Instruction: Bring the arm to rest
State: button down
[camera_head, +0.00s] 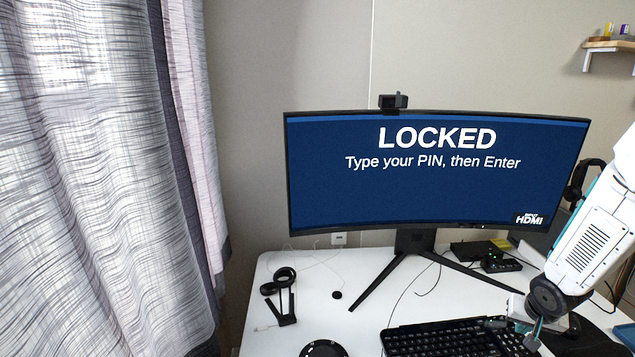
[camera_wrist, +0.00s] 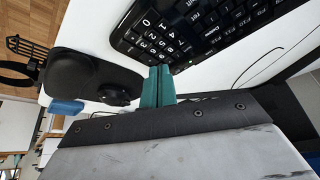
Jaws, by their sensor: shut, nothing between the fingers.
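My gripper (camera_head: 535,332) is at the lower right of the head view, low over the right end of the black keyboard (camera_head: 455,341). In the wrist view the two teal fingers of my gripper (camera_wrist: 158,84) lie together with nothing between them. Their tips are close to the number pad of the keyboard (camera_wrist: 200,30); I cannot tell whether they touch it. My white arm comes in from the right edge of the head view.
A curved monitor (camera_head: 430,195) reads "LOCKED, Type your PIN, then Enter". A headphone stand (camera_head: 283,305) and a round black object (camera_head: 323,349) are left on the white desk (camera_head: 300,270). A dark rounded object (camera_wrist: 95,75) lies beside the keyboard.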

jog(key=s+a+r+n+g+y, duration=0.2)
jog(key=s+a+r+n, duration=0.3)
jog(key=s+a+r, duration=1.8)
jog(key=shift+s+a+r+n+g, duration=0.4)
jog(key=shift+s+r+g, duration=0.1)
jog(key=shift+s+r, duration=0.95)
